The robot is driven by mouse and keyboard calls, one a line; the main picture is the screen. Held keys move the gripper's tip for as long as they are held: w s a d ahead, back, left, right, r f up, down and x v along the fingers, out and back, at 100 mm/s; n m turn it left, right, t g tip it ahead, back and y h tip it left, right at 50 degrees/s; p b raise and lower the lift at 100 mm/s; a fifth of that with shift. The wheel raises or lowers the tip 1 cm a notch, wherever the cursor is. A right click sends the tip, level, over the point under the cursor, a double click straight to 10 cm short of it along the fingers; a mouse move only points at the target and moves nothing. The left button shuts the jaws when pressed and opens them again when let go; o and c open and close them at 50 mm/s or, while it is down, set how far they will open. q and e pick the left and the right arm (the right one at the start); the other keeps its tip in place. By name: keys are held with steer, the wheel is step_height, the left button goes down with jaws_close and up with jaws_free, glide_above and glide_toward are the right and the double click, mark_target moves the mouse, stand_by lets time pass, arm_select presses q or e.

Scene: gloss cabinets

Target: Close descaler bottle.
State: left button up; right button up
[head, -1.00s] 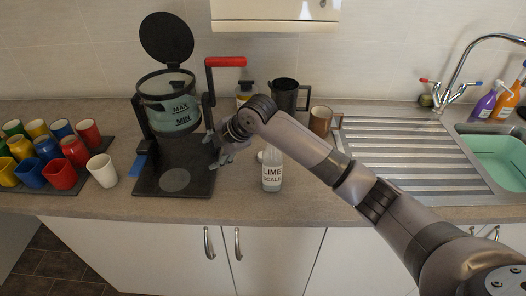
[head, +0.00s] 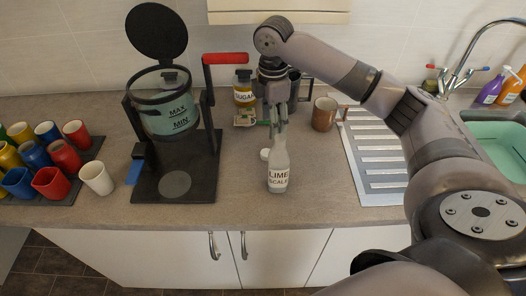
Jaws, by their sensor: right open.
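The descaler bottle (head: 278,168), clear with a white "LIME SCALE" label, stands upright on the worktop right of the coffee machine. A small white cap (head: 265,154) lies on the worktop just left of the bottle, near its neck in the picture. My right gripper (head: 278,118) points down above and behind the bottle's mouth, its fingers apart with nothing seen between them. The fingertips overlap the top of the bottle in the picture; I cannot tell whether they touch it. My left gripper is not in the head view.
The coffee machine (head: 174,128), with its lid up and a red-handled lever (head: 225,58), stands to the left. A sugar jar (head: 244,92) and a brown mug (head: 324,114) stand behind. The drainer (head: 378,165) is at right. Worktop in front of the bottle is clear.

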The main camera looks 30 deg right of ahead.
steer(key=p, duration=0.1)
glide_above(269, 149)
steer(key=s, duration=0.2)
steer(key=f, duration=0.6)
steer(key=shift+w+a, duration=0.25)
steer(key=shift+w+f, duration=0.1)
steer(key=shift+f, duration=0.4)
steer(key=shift+f+p, duration=0.15)
steer(key=shift+p, duration=0.2)
steer(key=f, duration=0.1)
steer(key=f+p, duration=0.1)
steer(key=f, duration=0.3)
steer(key=shift+w+p, duration=0.3)
steer(key=shift+a, duration=0.1)
steer(key=shift+c, duration=0.2)
steer(key=c, duration=0.8)
